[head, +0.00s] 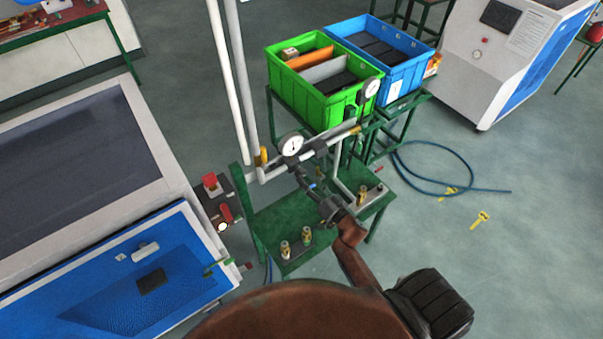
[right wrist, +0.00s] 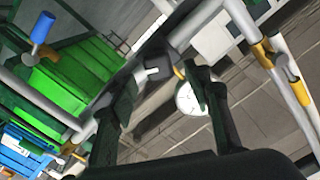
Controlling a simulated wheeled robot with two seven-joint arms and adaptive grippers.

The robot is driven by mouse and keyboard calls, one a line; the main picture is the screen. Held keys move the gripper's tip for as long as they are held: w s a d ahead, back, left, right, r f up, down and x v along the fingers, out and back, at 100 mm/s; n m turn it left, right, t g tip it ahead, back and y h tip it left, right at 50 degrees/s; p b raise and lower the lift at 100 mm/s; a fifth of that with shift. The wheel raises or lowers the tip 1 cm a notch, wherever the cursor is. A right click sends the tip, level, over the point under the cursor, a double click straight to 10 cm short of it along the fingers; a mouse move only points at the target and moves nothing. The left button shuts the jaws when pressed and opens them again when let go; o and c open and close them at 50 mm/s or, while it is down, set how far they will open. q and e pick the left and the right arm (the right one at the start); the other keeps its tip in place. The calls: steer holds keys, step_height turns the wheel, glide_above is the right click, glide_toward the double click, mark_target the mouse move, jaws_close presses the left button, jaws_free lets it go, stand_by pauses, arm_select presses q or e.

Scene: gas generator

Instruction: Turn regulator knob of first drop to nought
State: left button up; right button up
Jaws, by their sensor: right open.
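A white round gauge (head: 291,144) sits on the pipe rail at the near regulator, which I take as the first drop. It also shows in the right wrist view (right wrist: 193,97), partly behind a finger. A grey block-like part (right wrist: 152,68) on the rail, possibly the regulator knob, lies beyond and between my fingertips. My right gripper (head: 311,174) is open below the rail, close to the gauge; its two fingers (right wrist: 163,84) stand apart with nothing held. I cannot tell whether a finger touches the regulator. My left gripper is not in view.
A second gauge (head: 371,88) is further along the rail. A green crate (head: 316,106) and a blue crate (head: 402,82) stand behind. A green table (head: 283,217) with small brass fittings is below. White vertical pipes (head: 236,80) rise at the left. A blue hose (head: 440,181) lies on the floor.

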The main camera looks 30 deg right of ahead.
mark_target(303, 175)
steer(key=w, duration=0.5)
steer(key=shift+a+f, duration=0.1)
steer(key=shift+a, duration=0.05)
steer(key=shift+s, duration=0.1)
steer(key=c, duration=1.2)
steer(key=shift+o, duration=0.2)
